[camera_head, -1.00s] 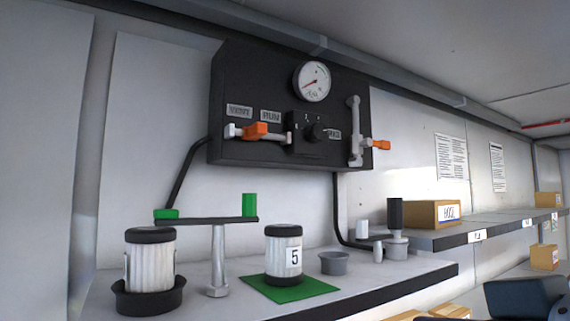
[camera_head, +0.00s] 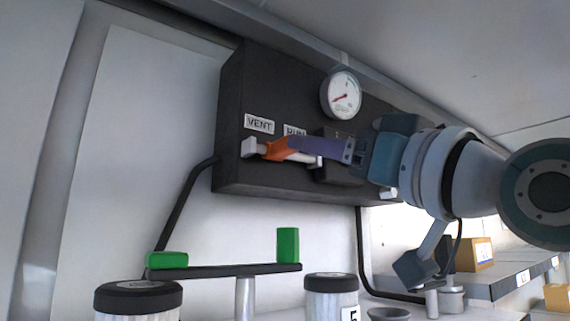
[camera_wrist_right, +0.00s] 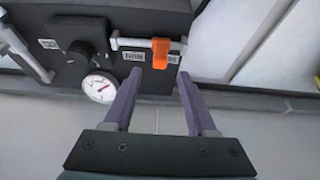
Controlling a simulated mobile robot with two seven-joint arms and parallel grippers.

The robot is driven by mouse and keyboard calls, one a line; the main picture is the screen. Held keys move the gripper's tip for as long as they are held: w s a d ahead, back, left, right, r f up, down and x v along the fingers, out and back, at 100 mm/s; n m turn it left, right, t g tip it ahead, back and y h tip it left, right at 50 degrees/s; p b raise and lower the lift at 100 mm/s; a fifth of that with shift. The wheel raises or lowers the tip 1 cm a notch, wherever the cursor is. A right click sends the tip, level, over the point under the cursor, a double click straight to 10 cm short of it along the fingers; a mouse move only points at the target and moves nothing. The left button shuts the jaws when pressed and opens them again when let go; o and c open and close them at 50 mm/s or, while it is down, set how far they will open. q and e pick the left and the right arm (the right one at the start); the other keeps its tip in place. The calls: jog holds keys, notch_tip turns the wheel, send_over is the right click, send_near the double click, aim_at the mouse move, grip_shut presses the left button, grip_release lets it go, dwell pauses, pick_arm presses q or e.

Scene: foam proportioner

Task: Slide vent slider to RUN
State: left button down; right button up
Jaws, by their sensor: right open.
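The vent slider has an orange knob (camera_head: 276,151) on a short white rail below the VENT label (camera_head: 259,125) and the RUN label (camera_head: 294,131). The knob stands between the rail's ends. My right gripper (camera_head: 296,147) reaches in from the right and covers part of the rail. In the right wrist view the orange knob (camera_wrist_right: 160,52) lies just ahead of the gap between the purple fingers of the right gripper (camera_wrist_right: 158,76). The fingers are apart, and no hold on the knob shows. My left gripper is not in view.
The black panel (camera_head: 235,175) also carries a round gauge (camera_head: 341,94) and a dial, mostly hidden by my right arm in the head view. Below stand a balance beam (camera_head: 220,270) with green blocks and lidded jars. A shelf with boxes is at the right.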

jog(key=shift+p+x, duration=2.3)
jog(key=shift+x, duration=1.55)
jog(key=shift+c, duration=0.3)
jog(key=c, duration=0.3)
grip_shut()
jog(key=shift+r, duration=0.1)
